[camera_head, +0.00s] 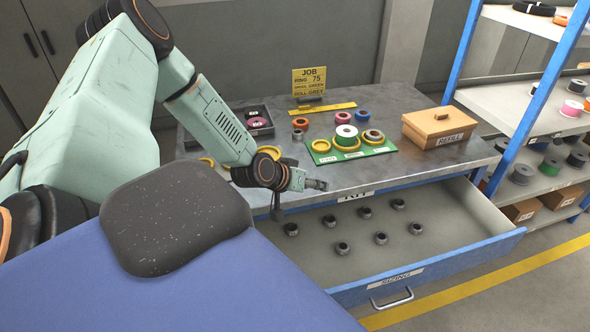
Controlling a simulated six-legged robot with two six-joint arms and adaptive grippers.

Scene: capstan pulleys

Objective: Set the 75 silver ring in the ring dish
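Several dark grey-silver rings stand apart in the open drawer (446,215) marked SIZING, among them one at the front (342,248) and one at the right (416,228). Their numbers are too small to read, so I cannot tell which is 75. A green board (382,148) on the bench carries yellow dishes. The left dish (320,146) looks empty, the middle dish (346,146) holds a green and white spool, and the right one holds a grey roll (373,135). My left gripper (300,196) is over the drawer's back left edge, apart from the rings; its finger opening is unclear.
A yellow job card (309,80) reads ring 75, green, grey. A wooden box (438,126) stands right of the board. A blue-framed shelf (515,100) stands at right.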

